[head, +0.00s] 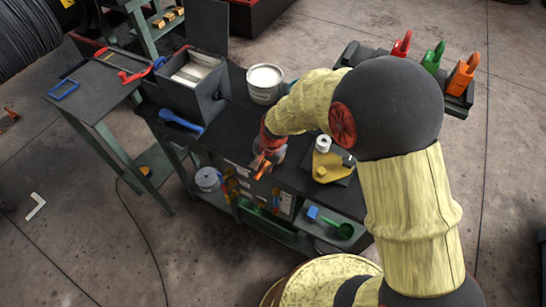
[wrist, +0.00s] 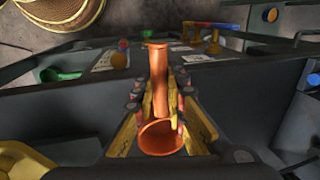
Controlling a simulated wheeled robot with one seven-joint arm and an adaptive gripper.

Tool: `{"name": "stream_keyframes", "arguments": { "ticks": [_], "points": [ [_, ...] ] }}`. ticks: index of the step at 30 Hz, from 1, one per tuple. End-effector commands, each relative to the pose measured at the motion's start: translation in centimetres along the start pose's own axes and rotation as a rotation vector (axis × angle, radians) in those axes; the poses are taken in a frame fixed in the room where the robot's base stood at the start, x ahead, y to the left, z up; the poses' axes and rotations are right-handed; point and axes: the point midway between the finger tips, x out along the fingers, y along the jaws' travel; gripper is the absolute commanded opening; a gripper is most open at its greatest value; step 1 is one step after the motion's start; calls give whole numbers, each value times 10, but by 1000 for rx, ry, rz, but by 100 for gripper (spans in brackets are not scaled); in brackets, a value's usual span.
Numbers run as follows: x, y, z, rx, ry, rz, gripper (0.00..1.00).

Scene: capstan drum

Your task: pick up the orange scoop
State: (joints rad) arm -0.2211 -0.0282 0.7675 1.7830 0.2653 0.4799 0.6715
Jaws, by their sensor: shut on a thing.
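The orange scoop (wrist: 160,80) is between the fingers of my gripper (wrist: 159,92) in the wrist view. My gripper is shut on its long handle, and its round hollow bowl (wrist: 160,138) is nearer the camera. In the head view my gripper (head: 264,160) is over the front part of the dark bench top, and only a small orange piece of the scoop (head: 262,170) shows there. The rest of the scoop is hidden by my gripper and arm. I cannot tell whether the scoop still touches anything.
On the bench are a white-topped can (head: 264,84), an open bin (head: 195,78), a blue scoop (head: 180,122) and a yellow tape dispenser (head: 330,166). A green scoop (head: 345,231) lies on the lower shelf.

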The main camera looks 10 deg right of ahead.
Motion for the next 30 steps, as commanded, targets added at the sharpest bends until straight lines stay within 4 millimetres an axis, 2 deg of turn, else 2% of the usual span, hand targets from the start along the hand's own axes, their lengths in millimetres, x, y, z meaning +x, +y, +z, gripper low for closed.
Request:
{"name": "stream_keyframes", "arguments": {
  "ticks": [17,20,30],
  "points": [
    [-4,-1,0,0,1,-1,0],
    [-15,-4,-1,-2,3,-3,0],
    [-76,-16,0,0,2,-2,0]
  ]
}}
